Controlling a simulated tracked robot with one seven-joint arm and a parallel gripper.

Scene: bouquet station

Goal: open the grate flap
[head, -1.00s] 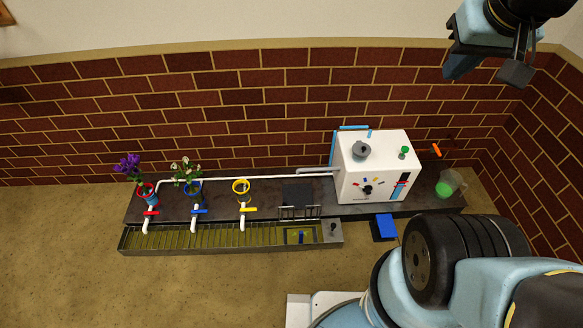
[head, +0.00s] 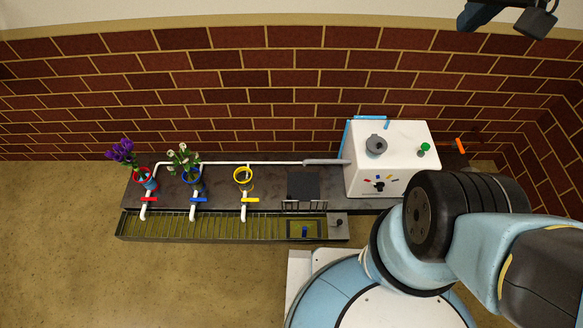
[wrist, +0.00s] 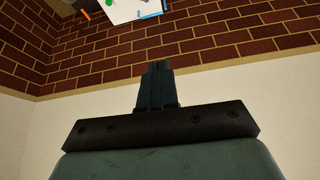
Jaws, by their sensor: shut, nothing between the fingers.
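The slatted grate trough (head: 200,228) runs along the front of the dark counter in the head view. Near its right end is a framed opening (head: 318,229) with a small blue item (head: 305,231) inside. A short row of thin bars (head: 304,206) shows at the back edge of this opening, looking like the grate flap raised on edge; its exact angle is hard to tell. My gripper (head: 474,16) is high at the top right, cut by the frame edge and far from the flap. In the wrist view my gripper (wrist: 156,68) is shut and empty.
A dark square plate (head: 303,185) lies behind the opening. A white box (head: 392,155) with knobs stands right of it. White pipes lead to taps over the trough. Red, blue and yellow (head: 243,178) pots stand behind it. My arm covers the right counter end.

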